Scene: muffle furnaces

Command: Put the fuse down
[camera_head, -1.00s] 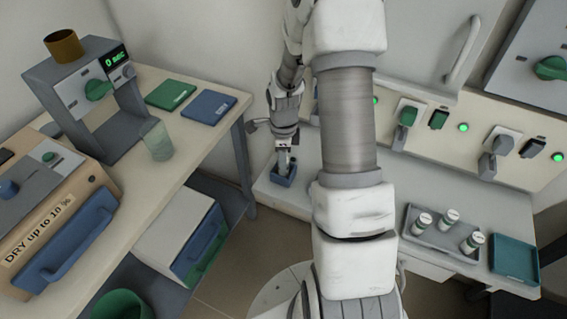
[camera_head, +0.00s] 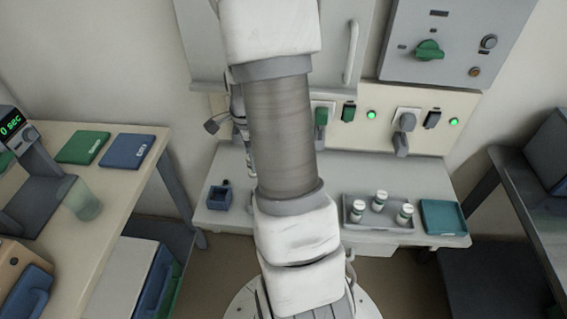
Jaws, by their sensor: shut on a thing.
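My gripper (camera_head: 251,168) shows only as a narrow strip at the left edge of my arm, above the back bench. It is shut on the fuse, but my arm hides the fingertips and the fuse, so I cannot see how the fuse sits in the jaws. A small blue holder (camera_head: 219,198) stands on the bench to the left of and below my gripper, apart from it. Its contents are too small to make out.
A grey tray (camera_head: 352,222) with three white-capped jars (camera_head: 380,201) and a teal tray (camera_head: 443,217) stand on the bench at the right. Bare bench (camera_head: 345,172) lies behind them. Wall plugs (camera_head: 402,135) and a control panel (camera_head: 450,50) are above. A glass beaker (camera_head: 82,200) stands on the left table.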

